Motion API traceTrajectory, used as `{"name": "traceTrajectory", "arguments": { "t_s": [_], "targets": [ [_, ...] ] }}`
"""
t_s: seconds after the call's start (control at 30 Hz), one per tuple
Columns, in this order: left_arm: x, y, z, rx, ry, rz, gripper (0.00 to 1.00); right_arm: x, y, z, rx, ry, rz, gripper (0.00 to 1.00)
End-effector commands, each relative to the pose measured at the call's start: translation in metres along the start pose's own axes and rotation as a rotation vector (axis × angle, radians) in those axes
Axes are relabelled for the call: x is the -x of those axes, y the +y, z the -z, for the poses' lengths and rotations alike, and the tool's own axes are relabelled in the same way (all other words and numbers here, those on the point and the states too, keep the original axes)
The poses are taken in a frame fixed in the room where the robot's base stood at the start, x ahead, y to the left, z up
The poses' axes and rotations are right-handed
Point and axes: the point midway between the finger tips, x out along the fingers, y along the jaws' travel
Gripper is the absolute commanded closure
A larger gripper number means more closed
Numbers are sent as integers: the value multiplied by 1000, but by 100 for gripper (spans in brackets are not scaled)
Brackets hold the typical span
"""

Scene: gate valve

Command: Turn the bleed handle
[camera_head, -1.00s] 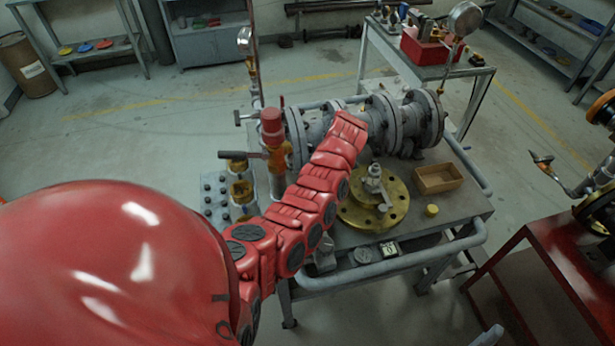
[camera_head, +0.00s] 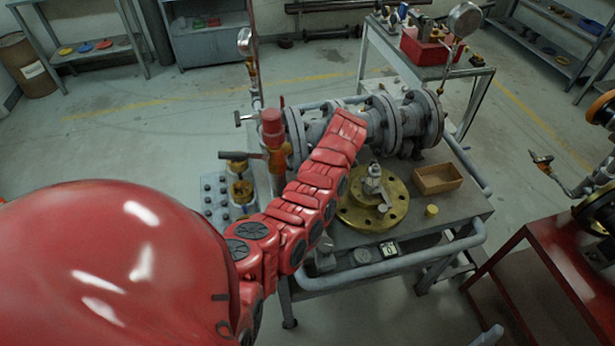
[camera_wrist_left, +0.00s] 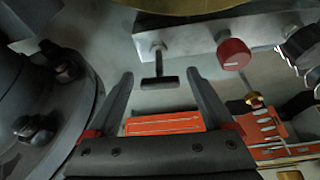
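A dark T-shaped handle (camera_wrist_left: 160,82), apparently the bleed handle, hangs on a short stem from a pale metal block (camera_wrist_left: 195,42) in the left wrist view. My left gripper (camera_wrist_left: 160,74) is open. The handle shows between its two dark fingertips, with visible space on both sides; I cannot tell its depth relative to the tips. In the head view my red left arm reaches over the bench to the flanged grey valve body (camera_head: 385,125). The arm hides the gripper and the handle there. My right gripper is not in view.
A red knob (camera_wrist_left: 233,54) is right of the handle, and a large bolted flange (camera_wrist_left: 40,110) is close on the left. The bench holds a brass flange (camera_head: 360,216), a wooden tray (camera_head: 438,178) and a red-capped fitting (camera_head: 272,127).

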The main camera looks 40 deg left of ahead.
Motion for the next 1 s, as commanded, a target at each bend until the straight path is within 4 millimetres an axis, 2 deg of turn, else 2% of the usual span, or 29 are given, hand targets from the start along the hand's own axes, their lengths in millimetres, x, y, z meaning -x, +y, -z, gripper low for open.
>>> {"name": "traceTrajectory", "arguments": {
  "t_s": [0.17,0.27,0.37,0.5,0.7,0.9,1.0],
  "targets": [
    [2,0,0,0,0,0,15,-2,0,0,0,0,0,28],
    [13,0,1,0,0,-1,15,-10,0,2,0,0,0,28],
    [33,0,2,-2,-1,-2,15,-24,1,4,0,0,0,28],
    [72,0,3,-3,-1,-4,15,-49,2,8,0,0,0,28],
    [124,1,2,-1,-1,-4,15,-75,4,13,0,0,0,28],
    [158,1,1,-1,0,-2,15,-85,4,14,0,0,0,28],
    [169,1,0,1,-1,-2,15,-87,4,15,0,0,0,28]
  ]
}}
